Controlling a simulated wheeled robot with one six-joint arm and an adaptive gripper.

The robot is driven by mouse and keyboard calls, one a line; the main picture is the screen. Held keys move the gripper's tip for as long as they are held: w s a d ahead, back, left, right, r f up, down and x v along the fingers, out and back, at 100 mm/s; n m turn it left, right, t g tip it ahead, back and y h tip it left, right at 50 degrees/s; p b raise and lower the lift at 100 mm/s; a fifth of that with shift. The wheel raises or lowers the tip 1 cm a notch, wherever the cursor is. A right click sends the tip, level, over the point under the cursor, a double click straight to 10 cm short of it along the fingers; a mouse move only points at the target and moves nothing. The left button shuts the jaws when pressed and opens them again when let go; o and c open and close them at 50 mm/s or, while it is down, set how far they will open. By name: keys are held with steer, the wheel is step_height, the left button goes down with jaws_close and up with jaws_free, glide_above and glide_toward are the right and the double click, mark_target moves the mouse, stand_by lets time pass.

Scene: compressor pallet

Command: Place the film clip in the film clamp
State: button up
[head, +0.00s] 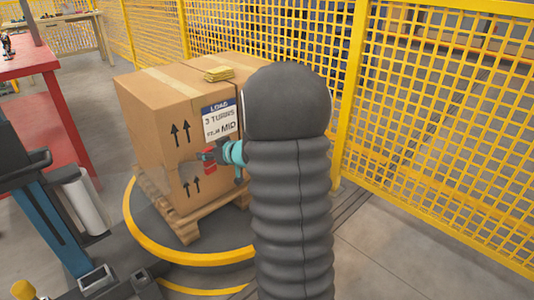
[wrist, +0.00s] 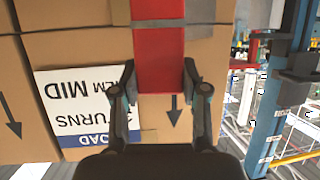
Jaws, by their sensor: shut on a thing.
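The red film clip (head: 210,166) is in front of the carton's front face, below the printed label. In the wrist view the red clip (wrist: 158,50) lies between the fingers, with a dark grey bar across its far part. My gripper (wrist: 160,78) is shut on it, one finger on each side. In the head view my gripper (head: 213,156) is partly hidden by my dark arm, beside the carton. I cannot tell whether the clip touches the carton. I cannot make out the film clamp in either view.
Cartons (head: 150,110) stand on a wooden pallet (head: 190,228) on a round turntable with a yellow rim (head: 160,245). A blue column (head: 62,225) with a white film roll (head: 88,208) stands at left. A red table (head: 25,62) is behind it. Yellow mesh fencing (head: 430,130) closes the right.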

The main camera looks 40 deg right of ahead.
steer(key=s+d+r+m+h, duration=0.1)
steer(key=s+d+r+h, duration=0.1)
steer(key=s+d+r, duration=1.55)
steer(key=shift+m, duration=0.3)
steer(key=shift+w+d+f+b, duration=0.1)
steer(key=shift+w+f+b, duration=0.8)
steer(key=shift+w+f, duration=1.05)
steer(key=shift+w+d+f+b, duration=0.1)
steer(key=shift+w+f+b, duration=0.85)
steer(key=shift+w+f, duration=1)
steer(key=shift+w+d+f+b, duration=0.1)
steer(key=shift+w+f+b, duration=1.05)
steer(key=shift+f, duration=1.25)
steer(key=shift+w+f+p, duration=0.15)
steer(key=shift+w+p, duration=0.1)
steer(key=shift+p, duration=0.05)
steer(key=o, duration=1.1)
steer(key=shift+o, duration=0.2)
